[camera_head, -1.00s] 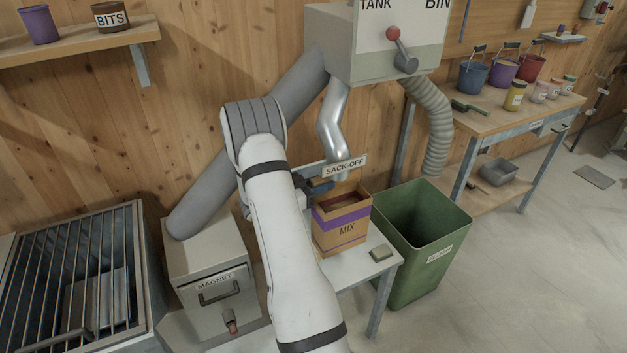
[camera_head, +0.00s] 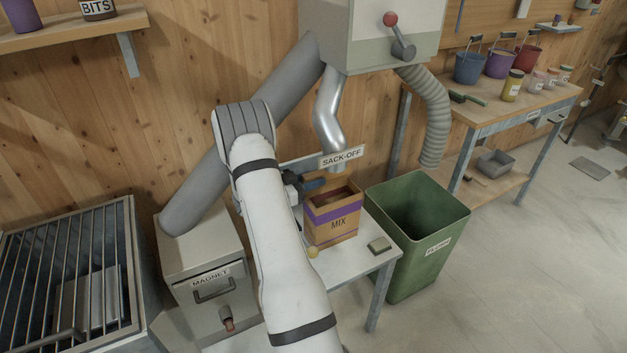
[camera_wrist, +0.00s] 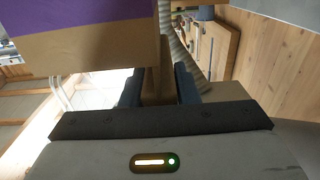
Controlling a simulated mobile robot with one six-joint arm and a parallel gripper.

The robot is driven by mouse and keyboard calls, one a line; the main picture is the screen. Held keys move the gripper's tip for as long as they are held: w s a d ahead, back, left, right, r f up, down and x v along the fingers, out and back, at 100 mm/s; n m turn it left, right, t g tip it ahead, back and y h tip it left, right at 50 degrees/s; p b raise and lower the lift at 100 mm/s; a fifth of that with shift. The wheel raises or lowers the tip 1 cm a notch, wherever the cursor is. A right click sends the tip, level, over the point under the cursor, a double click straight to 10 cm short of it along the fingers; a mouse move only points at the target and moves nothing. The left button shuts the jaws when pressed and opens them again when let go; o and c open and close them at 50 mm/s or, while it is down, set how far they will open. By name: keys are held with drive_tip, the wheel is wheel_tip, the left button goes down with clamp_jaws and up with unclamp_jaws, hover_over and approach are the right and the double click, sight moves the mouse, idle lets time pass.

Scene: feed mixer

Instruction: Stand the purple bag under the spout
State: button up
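The purple bag (camera_head: 332,219) is a brown, open-topped bag with a purple band and the label MIX. It stands upright on a small pale table, below and slightly left of the spout (camera_head: 329,115), a bent silver pipe. My gripper (camera_head: 312,185) is at the bag's upper left, by its rim. In the wrist view the bag (camera_wrist: 95,52) fills the upper left, and a narrow brown part of it sits between my two dark fingers (camera_wrist: 160,86), which look closed on it. The exact contact is partly hidden.
The SACK-OFF sign (camera_head: 341,158) hangs just above the bag. A green bin (camera_head: 422,250) stands right of the table. The MAGNET box (camera_head: 205,275) is at left.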

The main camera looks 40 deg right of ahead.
drive_tip(key=o, duration=0.4)
